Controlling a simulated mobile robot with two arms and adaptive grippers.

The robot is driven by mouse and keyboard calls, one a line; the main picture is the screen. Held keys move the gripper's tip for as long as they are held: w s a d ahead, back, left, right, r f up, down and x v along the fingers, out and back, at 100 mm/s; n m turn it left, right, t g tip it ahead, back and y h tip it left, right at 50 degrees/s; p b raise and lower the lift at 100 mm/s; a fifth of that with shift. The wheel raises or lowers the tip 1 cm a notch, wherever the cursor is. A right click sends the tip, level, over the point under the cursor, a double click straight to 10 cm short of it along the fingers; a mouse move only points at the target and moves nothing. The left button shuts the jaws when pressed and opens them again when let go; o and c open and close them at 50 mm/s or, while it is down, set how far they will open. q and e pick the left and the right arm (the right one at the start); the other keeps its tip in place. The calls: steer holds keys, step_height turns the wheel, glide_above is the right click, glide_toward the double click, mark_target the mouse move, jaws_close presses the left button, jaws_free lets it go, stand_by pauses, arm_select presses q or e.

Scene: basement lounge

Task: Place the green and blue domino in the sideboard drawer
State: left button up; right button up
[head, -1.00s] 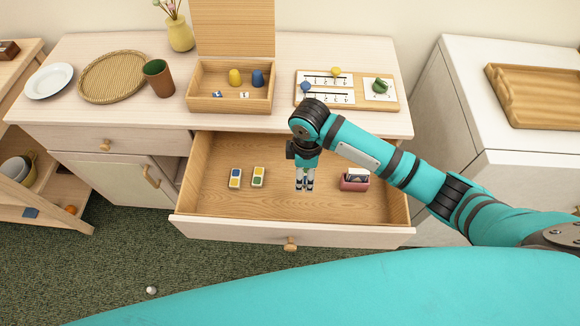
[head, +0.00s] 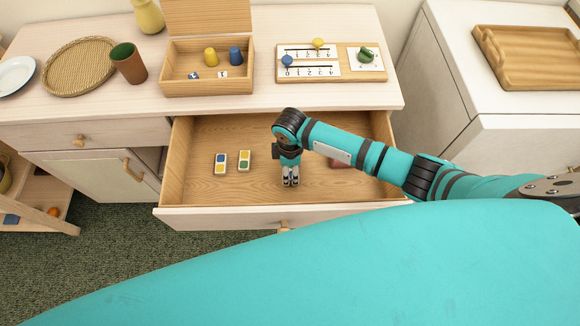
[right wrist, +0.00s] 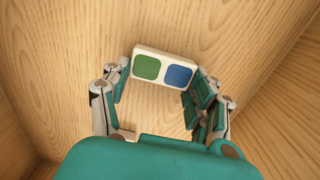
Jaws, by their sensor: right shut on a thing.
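The green and blue domino (right wrist: 163,68) is a white tile with one green and one blue square. My right gripper (head: 290,184) is shut on it, with fingers on both sides in the right wrist view. In the head view the gripper points down inside the open sideboard drawer (head: 195,190), and the domino is hardly visible there. The wooden drawer bottom shows beneath the domino in the wrist view; I cannot tell whether they touch. My left gripper is not in view.
A blue and yellow domino (head: 220,164) and a yellow and green domino (head: 244,161) lie in the drawer, left of the gripper. A reddish box (head: 340,163) is mostly hidden behind my arm. An open wooden box (head: 205,88) and number board (head: 330,77) stand on the sideboard.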

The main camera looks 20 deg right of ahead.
mark_target(290, 170)
steer(key=shift+f, duration=0.15)
steer(key=o, duration=0.9)
step_height(290, 170, up, 12)
steer(key=shift+r+p, duration=0.15)
steer(key=shift+p, duration=0.2)
